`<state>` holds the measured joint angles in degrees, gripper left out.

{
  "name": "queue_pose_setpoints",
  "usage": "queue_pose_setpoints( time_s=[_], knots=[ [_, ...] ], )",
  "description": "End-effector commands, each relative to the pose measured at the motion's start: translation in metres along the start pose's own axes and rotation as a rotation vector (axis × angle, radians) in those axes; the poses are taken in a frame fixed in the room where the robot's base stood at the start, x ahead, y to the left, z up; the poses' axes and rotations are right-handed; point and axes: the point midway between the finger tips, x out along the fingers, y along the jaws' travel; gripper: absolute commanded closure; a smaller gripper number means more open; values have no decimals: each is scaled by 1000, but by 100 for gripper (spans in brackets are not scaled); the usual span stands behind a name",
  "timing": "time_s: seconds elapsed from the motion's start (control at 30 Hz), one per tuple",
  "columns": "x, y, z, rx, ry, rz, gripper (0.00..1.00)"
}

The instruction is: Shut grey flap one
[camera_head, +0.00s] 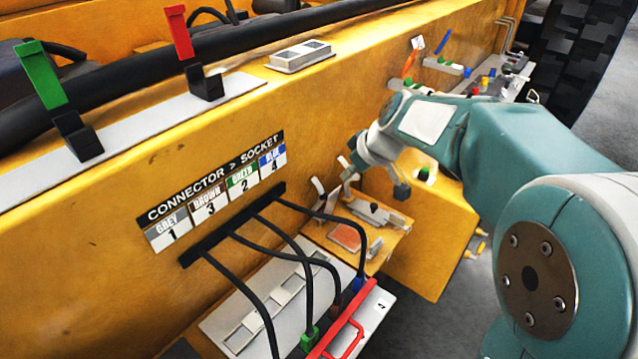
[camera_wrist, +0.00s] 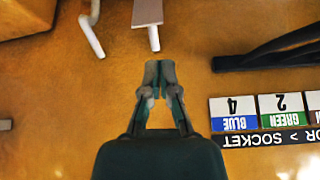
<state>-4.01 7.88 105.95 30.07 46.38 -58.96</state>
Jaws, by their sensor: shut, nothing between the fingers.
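My gripper (camera_head: 357,141) is shut and empty close to the yellow wall, right of the connector label board. Its closed fingertips also show in the wrist view (camera_wrist: 158,70), facing the wall. A light panel (camera_head: 213,325) low in the head view carries a row of several grey, flap-like rectangular pieces (camera_head: 283,297). I cannot tell which one is grey flap one, or how far it stands open. My gripper is well above and to the right of this row and touches none of it. The flaps do not show in the wrist view.
Black cables (camera_head: 262,313) hang in front of the panel, with green (camera_head: 309,338) and blue (camera_head: 357,284) connectors. A red handle (camera_head: 347,338) stands at the panel's right. Pale levers (camera_wrist: 92,28) stand near my gripper. The label board (camera_head: 212,190) is on the wall.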

Motion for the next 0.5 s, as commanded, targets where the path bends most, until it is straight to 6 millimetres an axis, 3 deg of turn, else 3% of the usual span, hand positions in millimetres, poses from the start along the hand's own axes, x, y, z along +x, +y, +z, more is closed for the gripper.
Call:
queue_pose_setpoints(
  time_s=[0.1,0.37,0.5],
  knots=[
    [28,12,-14,-62,17,-30,100],
    [52,17,-24,-106,32,-43,100],
    [73,15,-24,-106,29,-45,100]
  ],
)
